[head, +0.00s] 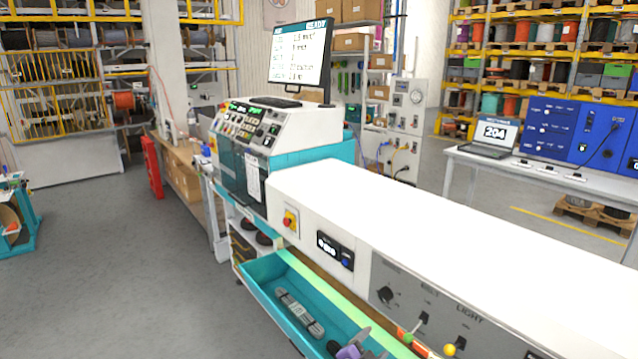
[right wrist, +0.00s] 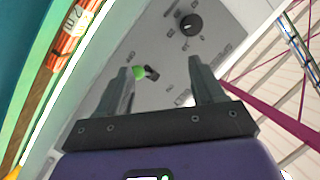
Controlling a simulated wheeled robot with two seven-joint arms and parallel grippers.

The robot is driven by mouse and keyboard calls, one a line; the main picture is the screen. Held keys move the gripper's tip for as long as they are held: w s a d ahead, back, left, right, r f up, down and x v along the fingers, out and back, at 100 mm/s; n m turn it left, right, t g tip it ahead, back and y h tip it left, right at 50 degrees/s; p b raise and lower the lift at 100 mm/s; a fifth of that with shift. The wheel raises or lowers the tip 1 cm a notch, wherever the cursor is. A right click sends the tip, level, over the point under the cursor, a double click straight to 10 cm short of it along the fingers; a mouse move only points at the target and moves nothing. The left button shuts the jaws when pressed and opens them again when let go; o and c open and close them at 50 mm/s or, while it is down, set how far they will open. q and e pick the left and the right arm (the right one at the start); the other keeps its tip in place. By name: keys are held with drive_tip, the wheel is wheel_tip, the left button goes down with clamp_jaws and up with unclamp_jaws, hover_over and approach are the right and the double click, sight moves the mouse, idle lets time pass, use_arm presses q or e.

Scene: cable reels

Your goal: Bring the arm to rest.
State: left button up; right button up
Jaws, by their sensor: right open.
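My right gripper (head: 372,338) shows at the bottom edge of the head view, purple with grey fingers, over the teal tray and in front of the grey switch panel (head: 385,270). In the right wrist view my right gripper (right wrist: 158,68) is open, its two fingers apart and pointing at the panel. A green-tipped lever (right wrist: 139,72) appears between the fingers, nothing visibly gripped; whether they touch it I cannot tell. It also shows in the head view (head: 408,337), under the belt label. My left gripper is not in view.
A teal tray (head: 262,283) under the panel holds a grey cable bundle (head: 300,312). An orange bundle (right wrist: 68,45) lies beside the panel. A yellow-tipped lever (head: 449,350) and a black knob (right wrist: 191,25) are close by.

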drive_tip(key=s+f+n+g+y, duration=0.35)
drive_tip(key=s+f, duration=0.35)
drive_tip(key=f, duration=0.4)
drive_tip(key=s+f+n+g+y, duration=0.2)
drive_tip(key=s+f+n+y, duration=0.4)
drive_tip(key=f, duration=0.4)
drive_tip(key=s+a+f+n+g+y, duration=0.2)
drive_tip(key=s+f+g, duration=0.15)
drive_tip(key=s, duration=0.85)
drive_tip(key=s+a+f+n+g+y, duration=0.1)
drive_tip(key=s+a+f+g+y, duration=0.2)
drive_tip(key=s, duration=1)
use_arm(q)
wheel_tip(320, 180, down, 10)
drive_tip(key=b, duration=1)
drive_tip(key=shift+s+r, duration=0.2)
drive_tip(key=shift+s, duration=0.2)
use_arm(e)
wheel_tip(320, 180, down, 9)
drive_tip(key=w+d, duration=0.1)
drive_tip(key=shift+w+h, duration=0.3)
drive_tip(key=shift+h, duration=0.15)
